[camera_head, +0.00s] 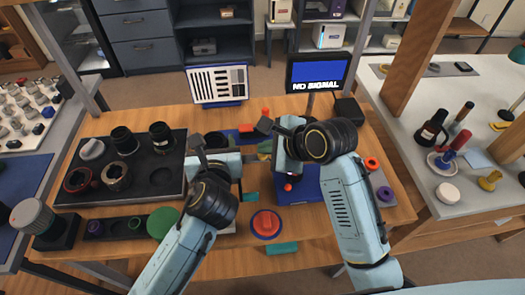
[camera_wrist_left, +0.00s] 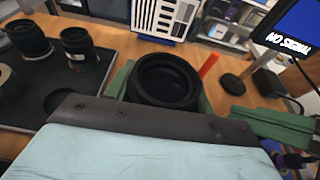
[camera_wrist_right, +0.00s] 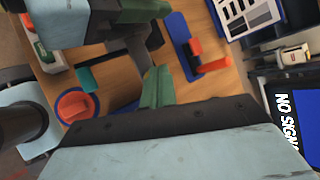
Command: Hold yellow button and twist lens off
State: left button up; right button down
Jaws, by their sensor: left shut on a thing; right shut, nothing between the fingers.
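My left gripper (camera_wrist_left: 180,98) is shut on a black round lens (camera_wrist_left: 165,79). Its green fingers lie on either side of the barrel, and the lens's open round end faces the camera. In the head view my left gripper's hand hides most of what it holds. My right gripper (camera_wrist_right: 158,88) is shut and empty, its green fingertips together over the wooden table, to the right of the left arm's hand. I cannot make out a yellow button in any view; the arms hide much of the middle of the table.
A dark tray (camera_head: 75,196) with several lenses stands at the left. A red button on a blue base (camera_head: 265,223) sits at the front. A blue mat (camera_head: 308,192) lies partly under my right arm. A "NO SIGNAL" screen (camera_head: 317,73) and a striped chart (camera_head: 217,83) stand behind.

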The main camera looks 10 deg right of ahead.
jog(key=shift+f, duration=0.2)
pick_arm(q)
jog(key=shift+n+y, duration=0.7)
jog(key=shift+y, duration=0.2)
jog(key=shift+a+n+y, duration=0.2)
jog(key=shift+n+y, duration=0.4)
jog(key=shift+y, duration=0.1)
jog(key=shift+s+a+n+g+y, duration=0.15)
jog(key=shift+n+g+y, duration=0.55)
jog(key=shift+n+y, duration=0.75)
jog(key=o, duration=1.2)
jog(key=shift+a+m, duration=0.1)
jog(key=shift+m, duration=0.25)
